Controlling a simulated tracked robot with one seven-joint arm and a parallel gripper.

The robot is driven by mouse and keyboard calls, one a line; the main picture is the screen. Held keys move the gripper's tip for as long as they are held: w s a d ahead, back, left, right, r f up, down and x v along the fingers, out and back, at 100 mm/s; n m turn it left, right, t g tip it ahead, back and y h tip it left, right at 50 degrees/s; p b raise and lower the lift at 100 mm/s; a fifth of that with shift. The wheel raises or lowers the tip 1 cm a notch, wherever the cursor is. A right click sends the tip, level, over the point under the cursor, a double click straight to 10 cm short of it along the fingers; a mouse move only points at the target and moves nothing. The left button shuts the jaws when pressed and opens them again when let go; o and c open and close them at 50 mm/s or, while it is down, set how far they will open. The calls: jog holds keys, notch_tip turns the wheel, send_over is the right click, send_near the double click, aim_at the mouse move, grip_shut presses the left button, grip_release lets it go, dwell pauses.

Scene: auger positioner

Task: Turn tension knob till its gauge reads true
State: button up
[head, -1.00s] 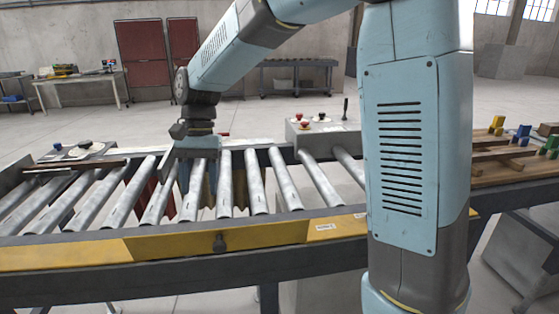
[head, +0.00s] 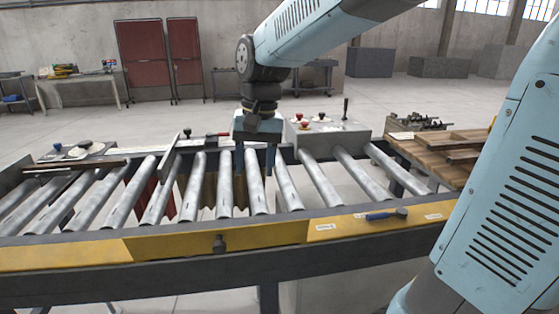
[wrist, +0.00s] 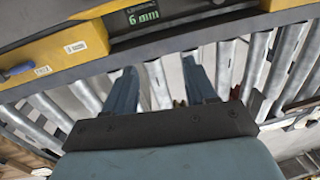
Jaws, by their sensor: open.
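My gripper (head: 255,180) hangs over the roller conveyor (head: 128,251) near its middle, fingers pointing down. In the wrist view its two blue fingers (wrist: 162,88) are spread apart with nothing between them. A dark knob (head: 219,243) sits on the front of the yellow rail, left of and nearer than my gripper; I cannot tell whether it is the tension knob. In the wrist view a dark display (wrist: 143,18) on the yellow rail reads "6 mm" in green. No target mark for it is legible.
A grey box (head: 335,135) with red knobs and a black lever stands behind the rollers. A blue-handled tool (head: 385,214) lies on the front rail at right. A wooden bench (head: 440,155) adjoins the right end. A plate with a black knob (head: 85,145) is at far left.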

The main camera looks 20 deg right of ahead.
jog(key=shift+t, duration=0.8)
jog(key=shift+s+d+r, duration=0.2)
jog(key=shift+s+d, duration=0.25)
jog(key=shift+d, duration=0.35)
jog(key=shift+s+d+r, duration=0.2)
jog(key=shift+s+d, duration=0.25)
jog(key=shift+d, duration=0.3)
jog(key=shift+s+d+r, duration=0.2)
jog(key=shift+s+d, duration=0.25)
jog(key=shift+d, duration=0.35)
jog(key=shift+d, duration=0.1)
